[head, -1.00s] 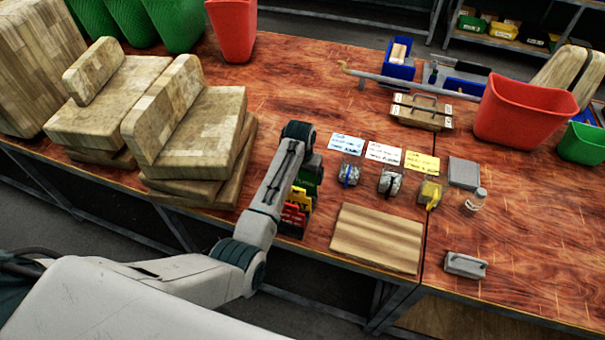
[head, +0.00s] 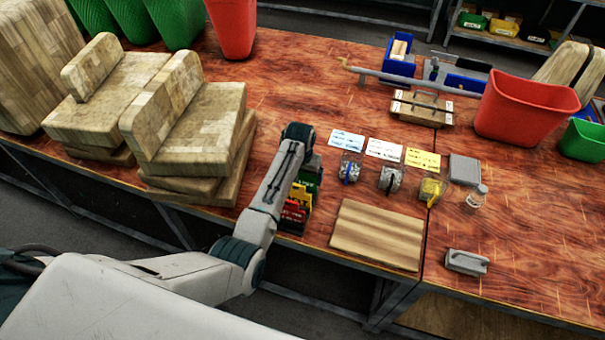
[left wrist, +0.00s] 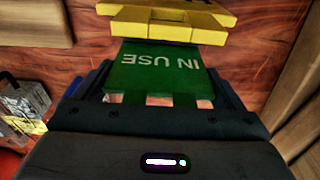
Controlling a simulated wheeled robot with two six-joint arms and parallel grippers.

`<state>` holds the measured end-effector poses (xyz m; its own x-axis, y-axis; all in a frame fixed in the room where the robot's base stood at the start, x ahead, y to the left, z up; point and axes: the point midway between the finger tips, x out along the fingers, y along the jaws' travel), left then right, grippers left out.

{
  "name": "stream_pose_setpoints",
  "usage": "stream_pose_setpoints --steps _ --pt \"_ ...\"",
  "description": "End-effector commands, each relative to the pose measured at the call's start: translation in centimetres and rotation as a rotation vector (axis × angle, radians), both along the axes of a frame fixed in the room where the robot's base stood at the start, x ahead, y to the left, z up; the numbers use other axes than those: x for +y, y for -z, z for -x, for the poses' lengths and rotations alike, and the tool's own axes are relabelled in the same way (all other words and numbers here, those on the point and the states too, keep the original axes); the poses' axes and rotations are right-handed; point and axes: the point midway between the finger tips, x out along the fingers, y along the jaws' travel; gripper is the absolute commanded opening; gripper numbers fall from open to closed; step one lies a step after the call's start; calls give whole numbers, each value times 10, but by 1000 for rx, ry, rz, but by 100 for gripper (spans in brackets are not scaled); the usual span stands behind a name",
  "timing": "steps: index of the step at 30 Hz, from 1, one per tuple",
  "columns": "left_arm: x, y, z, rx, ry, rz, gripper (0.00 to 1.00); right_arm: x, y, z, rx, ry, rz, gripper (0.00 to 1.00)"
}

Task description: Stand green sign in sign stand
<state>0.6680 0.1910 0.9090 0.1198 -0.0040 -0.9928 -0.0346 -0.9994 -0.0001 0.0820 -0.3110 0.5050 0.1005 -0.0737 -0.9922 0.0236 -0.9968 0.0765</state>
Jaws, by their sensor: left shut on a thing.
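The green sign, lettered "IN USE", fills the middle of the left wrist view (left wrist: 160,68), its letters upside down. My left gripper (left wrist: 162,100) is shut on it. In the head view the left gripper (head: 306,168) is over the table near its front edge, with the green sign (head: 312,180) partly hidden below it. A yellow sign (head: 301,194) and a red sign (head: 293,212) are just in front; the yellow one (left wrist: 175,20) shows beyond the green sign in the wrist view. I cannot make out the sign stand clearly. My right gripper is out of view.
A striped wooden board (head: 377,235) lies to the right. Behind it are several small clear packs with label cards (head: 384,149). Stacked wooden blocks (head: 195,150) stand to the left. A red bin (head: 525,108) stands at the right. The table behind the gripper is mostly clear.

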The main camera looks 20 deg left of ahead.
Motion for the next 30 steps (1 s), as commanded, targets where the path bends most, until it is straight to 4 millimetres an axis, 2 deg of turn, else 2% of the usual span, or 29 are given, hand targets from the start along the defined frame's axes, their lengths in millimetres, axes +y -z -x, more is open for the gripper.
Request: stream_pose_setpoints --steps 21,22,23,30 --pt "0 18 0 0 0 0 63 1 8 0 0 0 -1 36" --pt "0 18 0 0 0 0 94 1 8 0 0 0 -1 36" --pt "0 18 0 0 0 0 100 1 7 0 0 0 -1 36" --pt "0 17 0 0 0 0 100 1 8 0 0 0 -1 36"
